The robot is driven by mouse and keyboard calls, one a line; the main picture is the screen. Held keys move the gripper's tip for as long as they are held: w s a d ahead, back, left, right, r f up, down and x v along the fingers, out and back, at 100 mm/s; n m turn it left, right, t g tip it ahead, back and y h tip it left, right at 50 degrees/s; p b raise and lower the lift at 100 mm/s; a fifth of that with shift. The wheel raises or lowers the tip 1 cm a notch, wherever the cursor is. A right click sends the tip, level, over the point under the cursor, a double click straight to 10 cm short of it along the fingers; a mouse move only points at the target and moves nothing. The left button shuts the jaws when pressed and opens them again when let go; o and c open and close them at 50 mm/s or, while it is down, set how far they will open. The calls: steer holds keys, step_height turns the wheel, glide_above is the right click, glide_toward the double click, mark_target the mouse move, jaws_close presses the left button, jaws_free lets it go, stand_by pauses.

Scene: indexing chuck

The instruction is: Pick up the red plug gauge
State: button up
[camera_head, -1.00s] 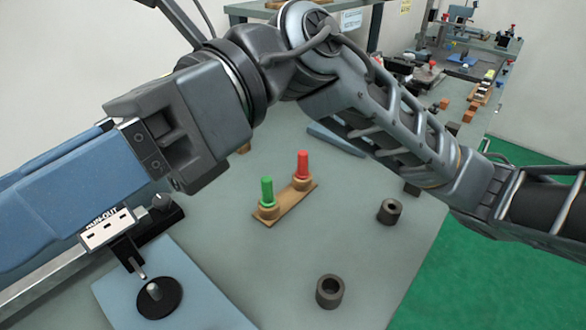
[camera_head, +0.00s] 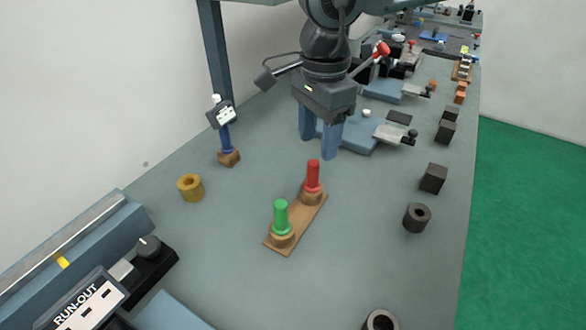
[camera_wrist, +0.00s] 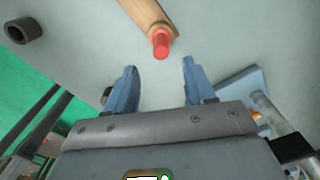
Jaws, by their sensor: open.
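The red plug gauge (camera_head: 313,176) stands upright in a round wooden seat at the far end of a small wooden board (camera_head: 297,224). A green plug gauge (camera_head: 281,216) stands upright at the board's near end. My gripper (camera_head: 320,147) is open and empty, pointing down just behind the red plug in the head view. In the wrist view the red plug (camera_wrist: 161,44) shows end-on beyond the gap between my open fingertips (camera_wrist: 159,70), not between the fingers. The green plug is out of the wrist view.
A brass ring (camera_head: 190,187) and a dial gauge on a wooden block (camera_head: 229,158) stand to the left. A dark ring (camera_head: 417,217) and dark blocks (camera_head: 433,178) stand to the right. A blue-based fixture (camera_head: 362,134) lies close behind my gripper. The bench around the board is clear.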

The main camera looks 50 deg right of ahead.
mark_target(314, 162)
steer(key=shift+w+d+f, duration=0.1)
steer(key=shift+d+f, duration=0.1)
steer(key=shift+f, duration=0.05)
steer(key=f, duration=0.2)
steer(key=f+p, duration=0.1)
steer(key=f, duration=0.1)
steer(key=f+p, duration=0.1)
steer(key=f, duration=0.2)
steer(key=shift+w+a+f, duration=0.1)
steer(key=shift+a, duration=0.3)
steer(key=shift+c, duration=0.2)
jaws_close()
